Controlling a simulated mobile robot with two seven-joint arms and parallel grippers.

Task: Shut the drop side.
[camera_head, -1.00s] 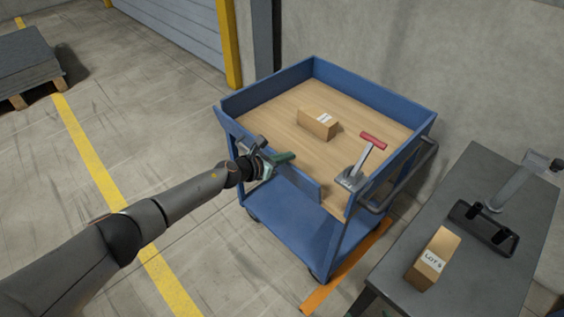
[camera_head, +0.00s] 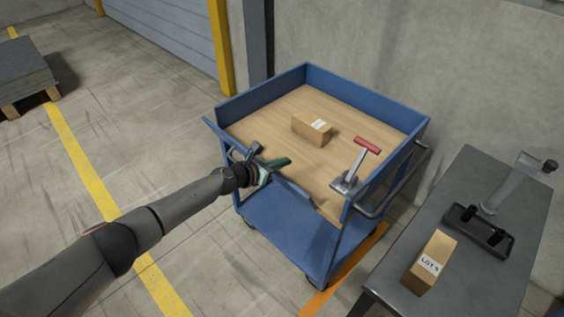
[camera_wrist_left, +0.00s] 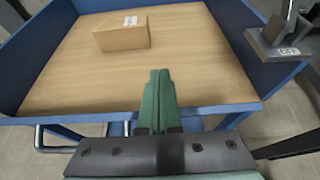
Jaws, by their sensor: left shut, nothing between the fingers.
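The blue cart (camera_head: 345,92) has a wooden deck with raised walls on its other sides. Its drop side (camera_head: 222,133) is on the near left and leans outward, seen almost edge-on in the head view. My left gripper (camera_head: 277,163), with green fingers, is shut and empty at the middle of this side, by its upper edge. I cannot tell whether it touches the panel. In the left wrist view the shut fingers (camera_wrist_left: 159,80) point over the deck (camera_wrist_left: 205,70). The gripper hides part of the near edge there. My right gripper is not in view.
A cardboard box (camera_head: 312,131) lies on the deck. A red-handled lever (camera_head: 366,146) stands at the deck's near right corner. A grey table (camera_head: 480,170) at right holds a box (camera_head: 431,263) and a black-based device (camera_head: 480,230).

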